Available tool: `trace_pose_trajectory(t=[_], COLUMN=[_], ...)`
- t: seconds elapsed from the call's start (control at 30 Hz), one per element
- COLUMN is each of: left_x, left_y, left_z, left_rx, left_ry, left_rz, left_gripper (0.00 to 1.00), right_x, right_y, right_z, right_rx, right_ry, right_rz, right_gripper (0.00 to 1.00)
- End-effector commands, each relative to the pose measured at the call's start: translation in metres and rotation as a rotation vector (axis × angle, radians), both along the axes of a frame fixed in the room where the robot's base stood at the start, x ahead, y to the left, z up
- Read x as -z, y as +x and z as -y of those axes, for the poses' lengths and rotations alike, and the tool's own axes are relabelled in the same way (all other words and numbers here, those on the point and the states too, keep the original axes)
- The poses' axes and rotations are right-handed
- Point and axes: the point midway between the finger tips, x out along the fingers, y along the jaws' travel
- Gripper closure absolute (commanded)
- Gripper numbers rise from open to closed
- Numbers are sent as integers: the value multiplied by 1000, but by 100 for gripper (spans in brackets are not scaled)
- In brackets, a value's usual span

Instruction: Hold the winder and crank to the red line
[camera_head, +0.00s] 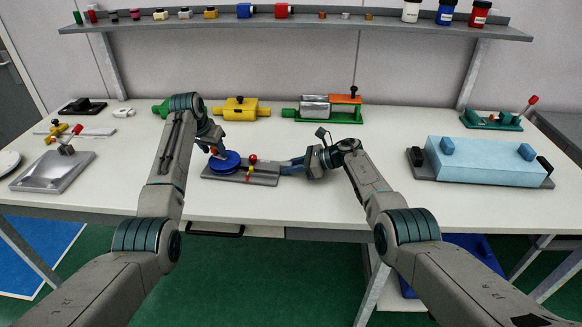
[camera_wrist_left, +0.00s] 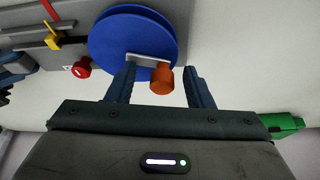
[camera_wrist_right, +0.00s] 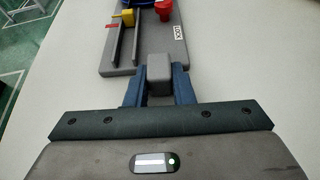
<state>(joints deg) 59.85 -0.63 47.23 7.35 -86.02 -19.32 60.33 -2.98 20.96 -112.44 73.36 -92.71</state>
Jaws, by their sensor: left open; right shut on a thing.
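The winder is a grey base (camera_head: 265,179) with a blue disc (camera_head: 224,162), a red knob (camera_head: 253,158) and a yellow slider (camera_head: 248,175). In the left wrist view, a short grey crank arm on the disc carries an orange knob (camera_wrist_left: 161,82). My left gripper (camera_wrist_left: 160,70) is open, with its fingers on either side of the orange knob and gaps showing. My right gripper (camera_wrist_right: 159,85) is shut on the grey block (camera_wrist_right: 159,66) at the base's right end. A red mark (camera_wrist_left: 49,9) shows beside the yellow slider (camera_wrist_left: 67,41), apart from it.
Behind the winder stand a yellow device (camera_head: 240,108) and a silver and orange device (camera_head: 322,106). A light blue block on a base (camera_head: 480,162) lies right, a grey plate (camera_head: 50,172) left. A shelf (camera_head: 300,29) runs above. The table front is clear.

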Motion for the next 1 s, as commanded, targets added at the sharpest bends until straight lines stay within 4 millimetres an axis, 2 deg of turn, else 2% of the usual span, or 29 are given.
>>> trace_pose_trajectory(t=[0.13, 0.27, 0.7, 0.83, 1.0], left_x=[-1, -15, -96, -107, -111], left_y=[-1, -5, -36, -41, -43], left_z=[0, -3, -14, -15, -16], left_rx=[0, 0, 0, 0, 0], left_ry=[-1, 0, 0, 0, 0], left_rz=[-1, 2, 3, 2, -1], left_gripper=[52, 52, 52, 52, 52], right_x=[-1, 0, 1, 1, 1], right_y=[0, 0, 0, 0, -1], right_z=[-1, 0, 0, 0, 1], right_rx=[-1, -1, -1, -1, -1], right_ry=[1, 0, -2, -2, -3], right_rz=[1, 1, -1, -1, -2], right_gripper=[100, 100, 100, 100, 100])
